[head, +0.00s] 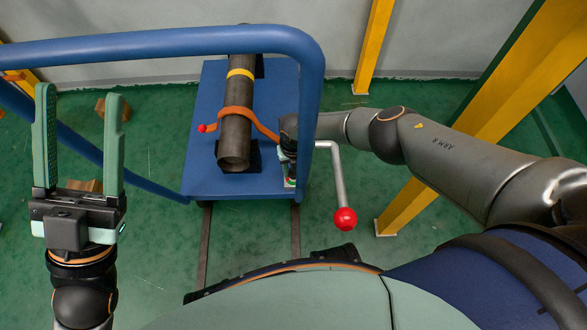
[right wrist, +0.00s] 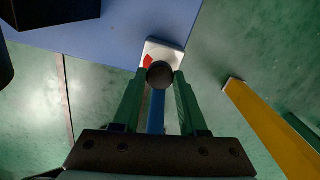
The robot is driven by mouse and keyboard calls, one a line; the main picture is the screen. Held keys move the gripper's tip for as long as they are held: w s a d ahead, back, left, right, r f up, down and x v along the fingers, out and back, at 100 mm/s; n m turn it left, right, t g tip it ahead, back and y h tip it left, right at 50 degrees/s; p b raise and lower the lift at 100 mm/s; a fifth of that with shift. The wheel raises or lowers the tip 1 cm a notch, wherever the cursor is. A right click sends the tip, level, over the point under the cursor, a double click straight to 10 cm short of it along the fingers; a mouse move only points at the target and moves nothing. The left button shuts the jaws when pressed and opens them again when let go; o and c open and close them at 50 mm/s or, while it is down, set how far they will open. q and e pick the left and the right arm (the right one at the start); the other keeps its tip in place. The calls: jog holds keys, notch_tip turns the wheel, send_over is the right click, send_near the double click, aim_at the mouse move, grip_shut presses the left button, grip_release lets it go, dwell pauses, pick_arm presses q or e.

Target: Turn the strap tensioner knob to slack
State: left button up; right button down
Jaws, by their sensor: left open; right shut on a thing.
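The strap tensioner knob (right wrist: 160,75) is a dark round knob in the right wrist view. It stands over a pale plate (right wrist: 168,52) with a red mark. My right gripper (right wrist: 160,84) is shut on the knob, one green finger on each side. In the head view my right gripper (head: 288,168) is at the right edge of the blue cart (head: 210,85) and hides the knob. An orange strap (head: 237,111) runs over a dark pipe (head: 238,132) towards that edge. My left gripper (head: 79,140) is open and empty, fingers up, left of the cart.
A blue rail (head: 150,45) arches across the cart. A crank with a red ball (head: 345,218) sticks out right of the cart. Yellow posts (head: 373,45) stand behind and at the right. Brown blocks (head: 85,186) lie on the green floor near my left gripper.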

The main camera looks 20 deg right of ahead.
jog(key=n+b, duration=0.1)
jog(key=n, duration=0.5)
jog(key=shift+n, duration=0.3)
jog(key=n+b, duration=0.2)
jog(key=n, duration=0.4)
jog(key=n+b, duration=0.2)
jog(key=n, duration=0.4)
jog(key=shift+n+b, duration=0.3)
jog(key=n, duration=0.2)
jog(key=shift+n, duration=0.3)
pick_arm(q)
notch_tip(320, 180, down, 7)
jog(key=d, duration=0.1)
jog(key=shift+m+g, duration=0.4)
pick_arm(e)
jog(key=shift+n, duration=1.4)
pick_arm(q)
jog(key=shift+w+f, duration=0.1)
pick_arm(e)
jog(key=shift+c, duration=2.2)
grip_release()
